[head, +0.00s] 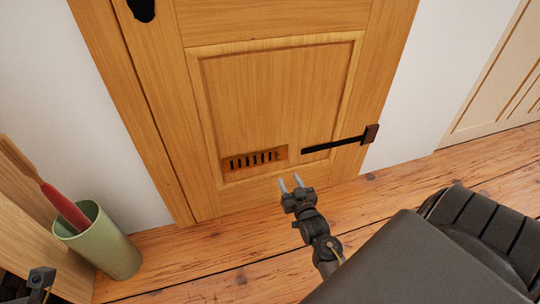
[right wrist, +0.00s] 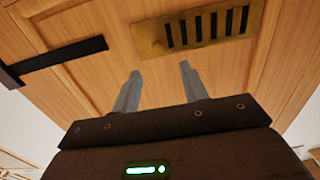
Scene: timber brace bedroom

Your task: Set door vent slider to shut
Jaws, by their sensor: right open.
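The brass door vent (head: 255,160) is set low in the wooden door (head: 275,100), with several dark slots showing. In the right wrist view the vent plate (right wrist: 190,31) is at the top, with a plain end and a small knob (right wrist: 158,46) on the left. My right gripper (head: 291,181) is open and empty, its two fingers pointing at the door just below and right of the vent. In the right wrist view its fingertips (right wrist: 160,70) are apart, below the knob and not visibly touching it. A dark part of my left gripper (head: 41,279) shows at the lower left; its jaws are unclear.
A black bar (head: 335,145) with a brown end block lies across the door's right side; it also shows in the right wrist view (right wrist: 58,58). A green bin (head: 103,243) holding a red-handled item (head: 63,205) stands left of the door. Plank floor in front is clear.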

